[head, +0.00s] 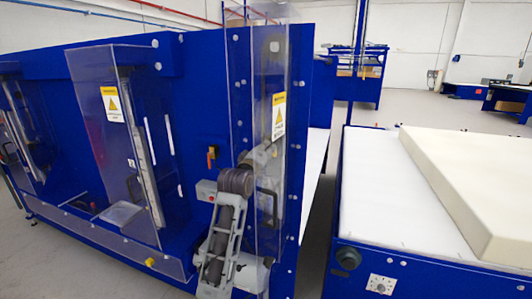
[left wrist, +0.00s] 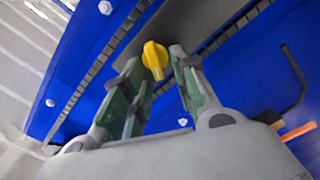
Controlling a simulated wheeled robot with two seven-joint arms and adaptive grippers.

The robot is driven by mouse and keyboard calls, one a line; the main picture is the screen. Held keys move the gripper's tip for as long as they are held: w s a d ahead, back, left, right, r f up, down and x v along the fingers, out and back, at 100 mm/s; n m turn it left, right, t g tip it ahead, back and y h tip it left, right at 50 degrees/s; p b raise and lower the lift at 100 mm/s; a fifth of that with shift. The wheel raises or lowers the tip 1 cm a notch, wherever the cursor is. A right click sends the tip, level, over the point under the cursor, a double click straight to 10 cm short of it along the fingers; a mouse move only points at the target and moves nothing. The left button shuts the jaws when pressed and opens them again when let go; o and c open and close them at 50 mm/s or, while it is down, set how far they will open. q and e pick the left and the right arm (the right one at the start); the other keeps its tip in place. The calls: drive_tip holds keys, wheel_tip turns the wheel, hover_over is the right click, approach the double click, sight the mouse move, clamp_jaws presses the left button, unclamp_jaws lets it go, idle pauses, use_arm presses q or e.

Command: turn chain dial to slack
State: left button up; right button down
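The chain dial is a yellow knob (left wrist: 155,58) on a grey plate in the left wrist view. It lies between the two fingertips of my left gripper (left wrist: 156,75), at their far end. The fingers are apart, with a gap visible on each side of the knob. I cannot tell how deep the knob sits between them. In the head view my left gripper (head: 266,149) is at the clear cover on the end of the blue machine, partly hidden by my own wrist. The dial cannot be made out there. My right gripper is not in view.
A dark chain (left wrist: 97,70) runs along the blue panel, and a black handle (left wrist: 293,78) stands out at the right. Clear guards (head: 125,130) front the blue machine (head: 205,110). A white-topped table (head: 385,195) with a cream foam block (head: 480,180) stands at the right.

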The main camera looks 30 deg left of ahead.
use_arm(q)
drive_tip(key=v, duration=1.2)
idle(0.7)
drive_tip(key=shift+s, duration=0.1)
idle(0.7)
